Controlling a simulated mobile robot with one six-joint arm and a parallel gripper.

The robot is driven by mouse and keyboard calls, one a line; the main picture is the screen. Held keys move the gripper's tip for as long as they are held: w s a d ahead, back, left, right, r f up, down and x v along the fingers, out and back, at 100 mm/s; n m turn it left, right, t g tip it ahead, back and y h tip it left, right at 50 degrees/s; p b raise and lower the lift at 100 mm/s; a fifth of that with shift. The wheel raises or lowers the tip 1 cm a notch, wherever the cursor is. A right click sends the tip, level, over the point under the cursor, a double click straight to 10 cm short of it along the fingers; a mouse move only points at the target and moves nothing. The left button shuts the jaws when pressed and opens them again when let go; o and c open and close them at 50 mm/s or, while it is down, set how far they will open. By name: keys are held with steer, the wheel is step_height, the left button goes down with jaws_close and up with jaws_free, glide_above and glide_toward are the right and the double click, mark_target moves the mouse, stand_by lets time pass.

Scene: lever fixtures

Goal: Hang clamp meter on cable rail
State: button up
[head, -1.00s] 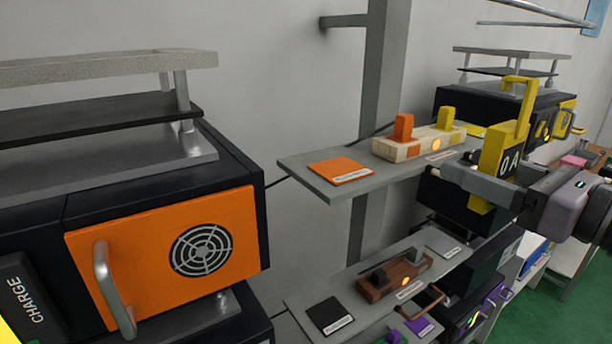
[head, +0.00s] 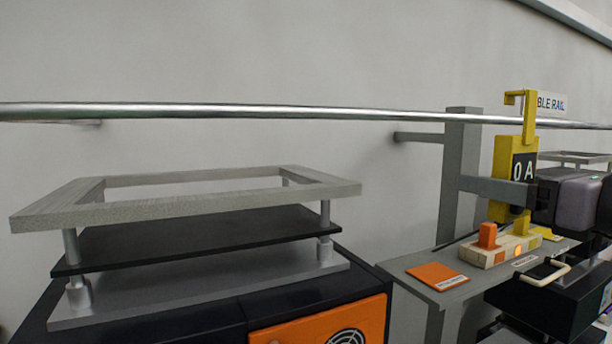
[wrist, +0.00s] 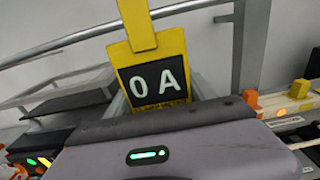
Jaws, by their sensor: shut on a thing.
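The yellow clamp meter (head: 503,165) has a black face reading "0 A" and a hook standing up from its top. My gripper (head: 505,190) is shut on its body and holds it upright in the air at the right of the head view. The meter also shows in the wrist view (wrist: 155,72), with its hook cut off by the top edge. The cable rail (head: 270,111) is a long metal bar along the wall. In the head view the hook overlaps the rail near the "BLE RAIL" sign (head: 551,104); whether they touch, I cannot tell.
A shelf (head: 425,290) below the meter carries a wooden block with an orange lever (head: 487,236) and an orange card (head: 437,275). A black machine with a metal frame (head: 190,205) stands at the left. A grey post (head: 460,165) rises behind the meter.

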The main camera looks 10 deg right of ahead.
steer(key=f+x, duration=0.1)
steer(key=x, duration=0.8)
steer(key=shift+w+f, duration=0.3)
steer(key=o, duration=1.8)
